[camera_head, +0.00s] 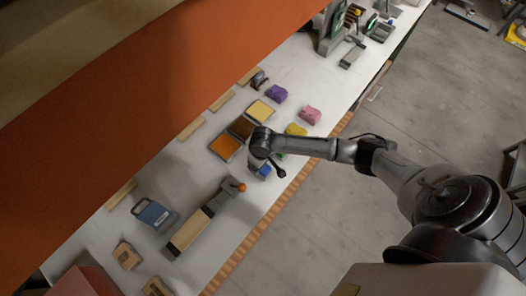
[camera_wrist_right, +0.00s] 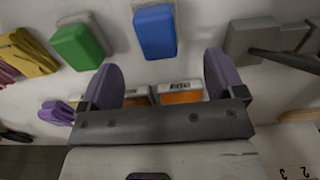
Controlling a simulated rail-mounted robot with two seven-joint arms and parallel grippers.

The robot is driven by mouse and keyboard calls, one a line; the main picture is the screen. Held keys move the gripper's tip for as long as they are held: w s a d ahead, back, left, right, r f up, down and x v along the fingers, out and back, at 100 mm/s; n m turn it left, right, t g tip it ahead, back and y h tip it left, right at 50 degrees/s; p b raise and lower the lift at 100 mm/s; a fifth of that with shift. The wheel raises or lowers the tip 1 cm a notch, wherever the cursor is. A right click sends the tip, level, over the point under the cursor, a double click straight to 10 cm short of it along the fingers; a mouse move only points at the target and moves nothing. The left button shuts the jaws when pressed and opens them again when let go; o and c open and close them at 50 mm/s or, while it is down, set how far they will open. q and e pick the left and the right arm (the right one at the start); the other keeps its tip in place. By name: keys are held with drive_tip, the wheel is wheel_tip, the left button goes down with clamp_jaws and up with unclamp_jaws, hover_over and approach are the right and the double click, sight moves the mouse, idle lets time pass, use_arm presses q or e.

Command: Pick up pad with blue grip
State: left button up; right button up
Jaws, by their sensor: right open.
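The pad with the blue grip (camera_wrist_right: 155,31) lies on the white table near the top middle of the right wrist view. In the head view a small part of its blue grip (camera_head: 265,170) shows beside my right gripper, which partly hides it. My right gripper (camera_wrist_right: 160,66) is open and empty, its two purple fingers apart. In the wrist view the blue grip lies just beyond the gap between the fingertips. In the head view the right gripper (camera_head: 256,163) is over the table beside the orange tray. My left gripper is not in view.
A green-grip pad (camera_wrist_right: 80,46) and a yellow one (camera_wrist_right: 30,53) lie left of the blue. A grey tool (camera_wrist_right: 252,38) lies close on its right. Orange (camera_head: 226,147), brown (camera_head: 241,128) and yellow (camera_head: 260,111) trays stand behind. An orange shelf edge (camera_head: 120,110) overhangs the table's back.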

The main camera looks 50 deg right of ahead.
sight(263, 169)
drive_tip(key=shift+s+d+f, duration=0.1)
drive_tip(key=shift+f, duration=1.9)
drive_tip(key=shift+s+d+f, duration=0.1)
drive_tip(key=shift+f, duration=1.9)
drive_tip(key=shift+c, duration=0.2)
drive_tip(key=c, duration=1)
drive_tip(key=shift+r, duration=0.1)
drive_tip(key=shift+r, duration=0.45)
wheel_tip(263, 169, up, 3)
drive_tip(key=shift+w, duration=0.1)
drive_tip(key=s+d+r, duration=0.1)
drive_tip(key=s+r, duration=0.1)
drive_tip(key=s, duration=0.1)
drive_tip(key=s+d+r, duration=0.2)
drive_tip(key=s, duration=0.2)
drive_tip(key=s+d+r, duration=0.2)
drive_tip(key=s+r, duration=0.1)
drive_tip(key=shift+s, duration=0.3)
